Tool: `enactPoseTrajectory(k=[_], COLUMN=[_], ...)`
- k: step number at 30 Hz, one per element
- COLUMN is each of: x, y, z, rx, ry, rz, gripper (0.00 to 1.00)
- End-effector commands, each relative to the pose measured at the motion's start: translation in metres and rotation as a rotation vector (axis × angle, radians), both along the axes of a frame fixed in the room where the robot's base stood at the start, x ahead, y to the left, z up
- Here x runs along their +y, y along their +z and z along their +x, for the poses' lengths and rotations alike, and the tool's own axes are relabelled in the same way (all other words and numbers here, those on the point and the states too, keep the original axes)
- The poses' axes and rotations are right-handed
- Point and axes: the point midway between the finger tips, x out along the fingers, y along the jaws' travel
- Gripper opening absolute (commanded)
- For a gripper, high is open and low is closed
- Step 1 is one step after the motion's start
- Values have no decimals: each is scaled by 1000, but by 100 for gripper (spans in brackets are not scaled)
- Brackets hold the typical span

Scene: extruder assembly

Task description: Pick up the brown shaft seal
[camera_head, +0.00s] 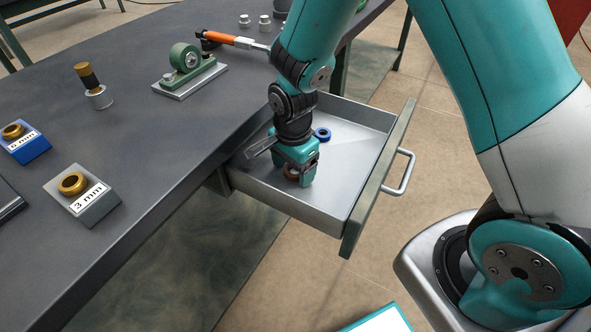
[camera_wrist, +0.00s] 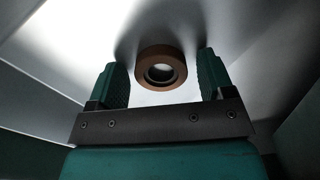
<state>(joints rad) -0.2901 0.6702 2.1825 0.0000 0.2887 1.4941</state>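The brown shaft seal (camera_wrist: 145,59) is a thick ring on the pale floor of the open drawer. In the wrist view it lies between the two teal fingers of my gripper (camera_wrist: 162,76), with a visible gap on each side. My gripper is open. In the head view my gripper (camera_head: 297,178) reaches down into the drawer and hides most of the brown seal (camera_head: 290,175), whose edge shows beside the fingers.
A blue ring (camera_head: 322,134) lies in the drawer (camera_head: 362,148) behind my gripper. The drawer's walls and its front with a handle (camera_head: 402,173) enclose it. On the table (camera_head: 150,150) stand a grey 3 mm block (camera_head: 95,212), a blue block (camera_head: 28,150) and a green-wheeled fixture (camera_head: 190,70).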

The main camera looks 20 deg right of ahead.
Motion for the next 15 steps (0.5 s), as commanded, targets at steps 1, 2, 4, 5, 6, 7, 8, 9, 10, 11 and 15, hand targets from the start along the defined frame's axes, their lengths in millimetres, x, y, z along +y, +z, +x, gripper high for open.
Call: enactPoseTrajectory(k=[1, 2, 4, 5, 6, 7, 8, 9, 10, 11, 15], x=[0, 0, 0, 0, 0, 0, 0, 0, 0, 0, 0], y=[0, 0, 0, 0, 0, 0, 0, 0, 0, 0, 2], z=[0, 0, 0, 0, 0, 0, 0, 0, 0, 0, 0], rx=[0, 0, 0, 0, 0, 0, 0, 0, 0, 0, 0], ry=[0, 0, 0, 0, 0, 0, 0, 0, 0, 0, 0], rz=[0, 0, 0, 0, 0, 0, 0, 0, 0, 0, 0], gripper=[62, 56, 40, 33, 30, 30, 30, 30, 30, 30, 30])
